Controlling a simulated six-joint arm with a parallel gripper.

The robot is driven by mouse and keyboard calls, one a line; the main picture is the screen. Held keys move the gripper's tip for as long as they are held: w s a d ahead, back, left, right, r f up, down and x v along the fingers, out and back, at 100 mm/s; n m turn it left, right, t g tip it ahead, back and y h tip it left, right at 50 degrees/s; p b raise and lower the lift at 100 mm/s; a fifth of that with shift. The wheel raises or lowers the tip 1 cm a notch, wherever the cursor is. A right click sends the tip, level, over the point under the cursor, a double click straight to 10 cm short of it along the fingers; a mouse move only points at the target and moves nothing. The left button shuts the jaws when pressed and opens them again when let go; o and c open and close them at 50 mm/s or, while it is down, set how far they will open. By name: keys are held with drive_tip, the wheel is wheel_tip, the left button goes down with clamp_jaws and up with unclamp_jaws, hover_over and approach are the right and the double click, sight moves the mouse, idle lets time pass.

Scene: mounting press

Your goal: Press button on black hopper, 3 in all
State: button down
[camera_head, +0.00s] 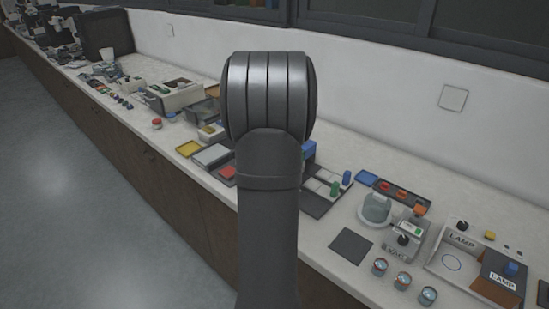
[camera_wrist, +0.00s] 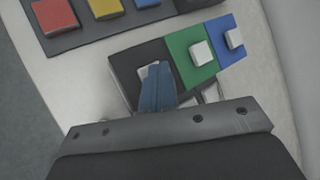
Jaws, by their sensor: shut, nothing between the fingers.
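The black hopper (camera_wrist: 124,68) shows in the wrist view as a dark panel at the centre, left of a green panel and a blue panel. Its white button (camera_wrist: 145,71) is partly covered by my fingers. My gripper (camera_wrist: 158,66) is shut, with its blue fingertips together in front of that button. I cannot tell whether the tips touch the button. In the head view my arm blocks the middle of the bench, and neither the gripper nor the black hopper can be made out.
The green panel (camera_wrist: 180,48) and blue panel (camera_wrist: 234,52) each carry a white button close beside the black one. A dark tray (camera_wrist: 75,42) with red, yellow and blue blocks lies at the upper left. In the head view, lamp boxes (camera_head: 462,239) stand at the right.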

drive_tip(key=shift+r, duration=0.9)
drive_tip(key=shift+r, duration=0.1)
drive_tip(key=shift+r, duration=2.4)
wheel_tip(320, 180, up, 4)
drive_tip(key=shift+f, duration=0.1)
